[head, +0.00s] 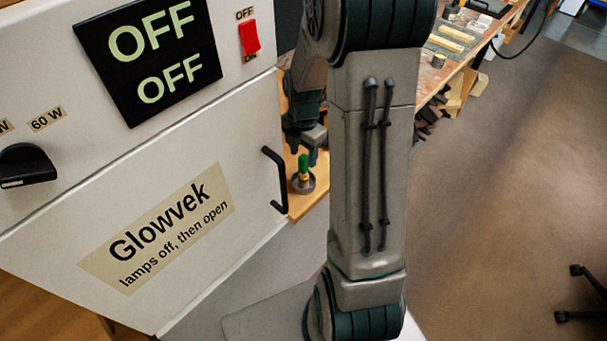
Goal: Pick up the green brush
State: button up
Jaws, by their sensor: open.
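The green brush (304,162) appears as a small upright green piece with a yellowish part below it. It stands in or on a round grey base (303,183) on a wooden surface, just right of the white cabinet's door handle. My gripper (311,157) points down close above and beside the brush. It is small and partly hidden by my own arm, and I cannot tell whether a finger touches the brush. The jaws are open and hold nothing that I can see.
The white cabinet (170,150) fills the left, with a black door handle (275,180), a red switch (249,37) and a display (150,55) reading OFF. A cluttered workbench (450,45) stands at the back right. The floor (500,200) at right is mostly clear.

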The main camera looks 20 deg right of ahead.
aim_at(303, 165)
notch_tip(303, 165, down, 5)
jog(key=shift+p, duration=0.3)
grip_shut()
